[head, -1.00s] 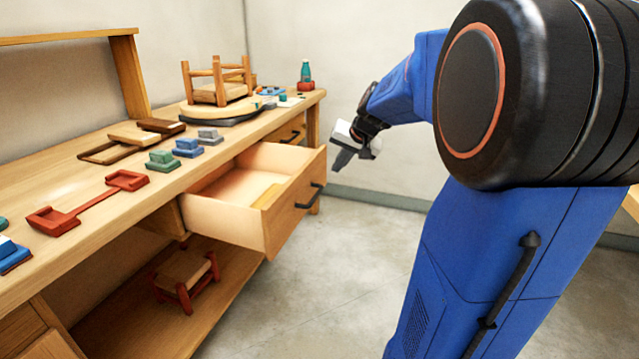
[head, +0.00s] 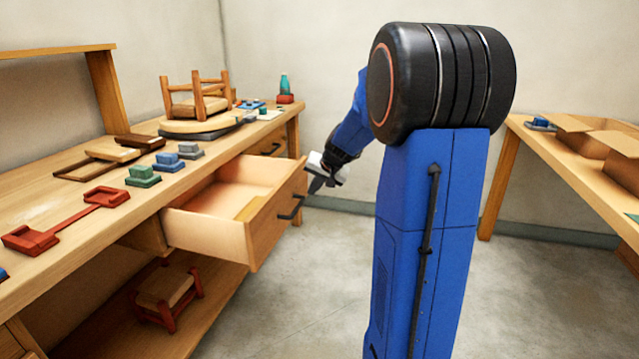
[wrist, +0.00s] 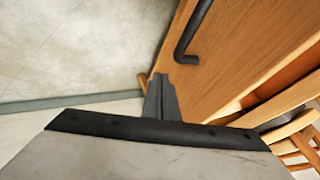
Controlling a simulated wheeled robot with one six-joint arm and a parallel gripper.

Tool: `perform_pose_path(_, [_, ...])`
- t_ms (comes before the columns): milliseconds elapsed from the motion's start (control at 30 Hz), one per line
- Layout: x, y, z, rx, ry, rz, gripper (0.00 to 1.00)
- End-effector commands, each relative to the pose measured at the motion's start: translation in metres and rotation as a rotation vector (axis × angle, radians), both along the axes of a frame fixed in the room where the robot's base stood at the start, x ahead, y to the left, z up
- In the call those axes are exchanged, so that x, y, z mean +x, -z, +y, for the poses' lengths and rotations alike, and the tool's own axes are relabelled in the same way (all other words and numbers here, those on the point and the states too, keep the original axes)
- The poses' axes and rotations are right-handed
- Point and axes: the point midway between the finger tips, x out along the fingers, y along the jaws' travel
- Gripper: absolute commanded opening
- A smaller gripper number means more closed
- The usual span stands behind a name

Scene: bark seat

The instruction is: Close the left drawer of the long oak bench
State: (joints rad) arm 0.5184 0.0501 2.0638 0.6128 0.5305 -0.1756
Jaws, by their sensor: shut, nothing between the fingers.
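The long oak bench (head: 80,240) runs along the left wall in the head view. One of its drawers (head: 205,233) stands pulled well out, with a dark bar handle (head: 291,208) on its front. A wooden strip lies inside it. Further along, another drawer (head: 267,144) looks flush with the bench. My gripper (head: 316,187) is shut and empty, just off the far upper end of the open drawer's front. In the wrist view my closed fingers (wrist: 160,92) are beside the drawer front (wrist: 228,65), below its handle (wrist: 192,42); contact cannot be told.
A red-legged stool (head: 166,290) is on the lower shelf. A second table (head: 560,150) with cardboard boxes stands right. Floor between is clear.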

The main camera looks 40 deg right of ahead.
Motion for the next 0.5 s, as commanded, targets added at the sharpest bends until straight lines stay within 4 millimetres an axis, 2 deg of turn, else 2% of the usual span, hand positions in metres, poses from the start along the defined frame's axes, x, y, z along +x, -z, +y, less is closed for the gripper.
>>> perform_pose_path(200, [0.02, -0.002, 0.016, -0.002, -0.004, -0.002, 0.0])
perform_pose_path(500, [0.026, -0.003, 0.021, -0.002, -0.002, -0.003, 0.0])
